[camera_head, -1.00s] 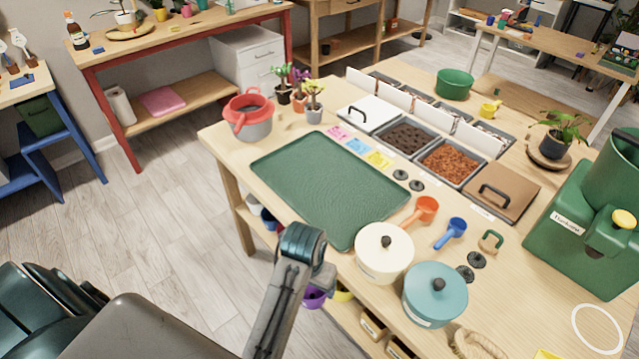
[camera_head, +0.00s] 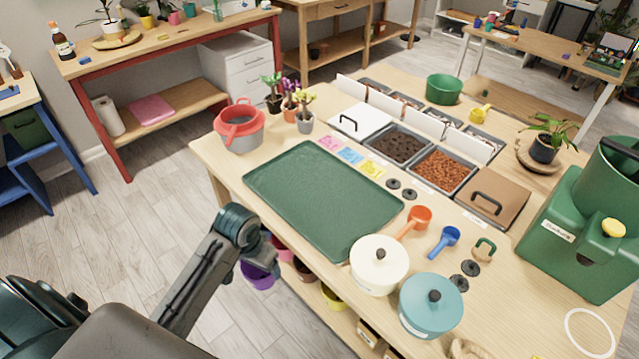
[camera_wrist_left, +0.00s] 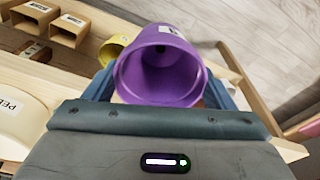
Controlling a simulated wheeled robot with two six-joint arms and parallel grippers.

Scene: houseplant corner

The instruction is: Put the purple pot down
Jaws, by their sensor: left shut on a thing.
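The purple pot (camera_wrist_left: 160,62) is between the fingers of my left gripper (camera_wrist_left: 161,88) in the left wrist view, its open mouth facing the camera. My left gripper is shut on it. In the head view the purple pot (camera_head: 259,277) hangs below the tabletop level, just off the front-left side of the workbench. My left arm's wrist hides part of the pot and most of the gripper there. A green tray (camera_head: 320,198) lies empty on the workbench above. My right gripper is not in view.
A yellow pot (camera_head: 333,297) and a brown pot (camera_head: 305,271) sit on the workbench's lower shelf. On top, a cream lidded pot (camera_head: 378,268) and a teal lidded pot (camera_head: 430,308) stand near the front edge. A red-and-grey pot (camera_head: 240,127) stands at the far-left corner.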

